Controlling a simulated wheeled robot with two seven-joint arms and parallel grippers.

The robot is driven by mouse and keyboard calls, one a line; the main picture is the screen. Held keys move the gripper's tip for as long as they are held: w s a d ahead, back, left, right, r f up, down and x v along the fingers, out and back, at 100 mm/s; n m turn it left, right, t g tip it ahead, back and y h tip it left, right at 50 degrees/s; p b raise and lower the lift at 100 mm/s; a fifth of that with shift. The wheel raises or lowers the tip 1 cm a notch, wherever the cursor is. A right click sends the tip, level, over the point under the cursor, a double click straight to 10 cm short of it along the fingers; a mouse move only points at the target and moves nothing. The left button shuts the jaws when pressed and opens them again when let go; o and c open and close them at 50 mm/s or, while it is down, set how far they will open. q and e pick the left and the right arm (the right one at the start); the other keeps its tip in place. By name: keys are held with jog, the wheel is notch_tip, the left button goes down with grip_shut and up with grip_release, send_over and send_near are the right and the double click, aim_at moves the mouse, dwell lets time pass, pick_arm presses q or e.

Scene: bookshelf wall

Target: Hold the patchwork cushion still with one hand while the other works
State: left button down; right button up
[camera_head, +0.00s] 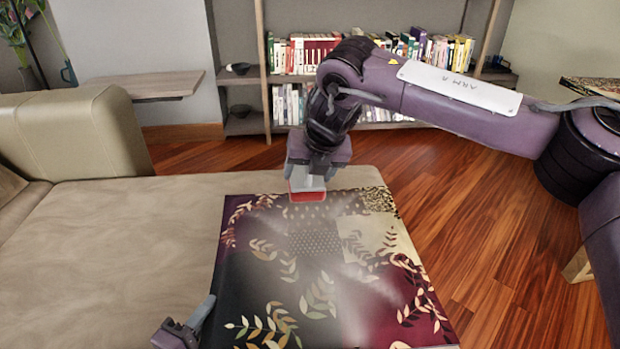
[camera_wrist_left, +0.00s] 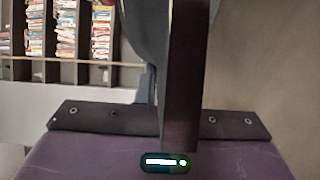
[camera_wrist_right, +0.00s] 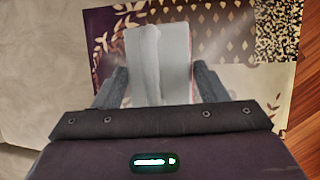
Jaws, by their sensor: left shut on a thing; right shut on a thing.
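The patchwork cushion (camera_head: 318,250), with plum, black and cream patches and leaf patterns, lies flat on the beige sofa seat. Pale hazy streaks show on its surface. My left gripper (camera_head: 208,305) is at its near left edge and shut on that edge; in the left wrist view a dark plum strip (camera_wrist_left: 181,90) stands between the fingers. My right gripper (camera_wrist_right: 160,88) is shut on a pale grey block with a red underside (camera_wrist_right: 147,60). In the head view this block (camera_head: 307,190) is at the cushion's far edge; whether it touches the fabric is unclear.
The sofa seat (camera_head: 130,235) is clear left of the cushion, with an armrest (camera_head: 75,135) behind. A bookshelf (camera_head: 262,80) stands at the back, with a small wooden ledge (camera_head: 150,85) to its left. Bare wooden floor (camera_head: 500,235) lies to the right.

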pick_arm(q)
jog(key=c, duration=1.5)
grip_release()
jog(key=v, duration=1.2)
jog(key=shift+a+f, duration=0.1)
pick_arm(e)
jog(key=shift+f, duration=0.1)
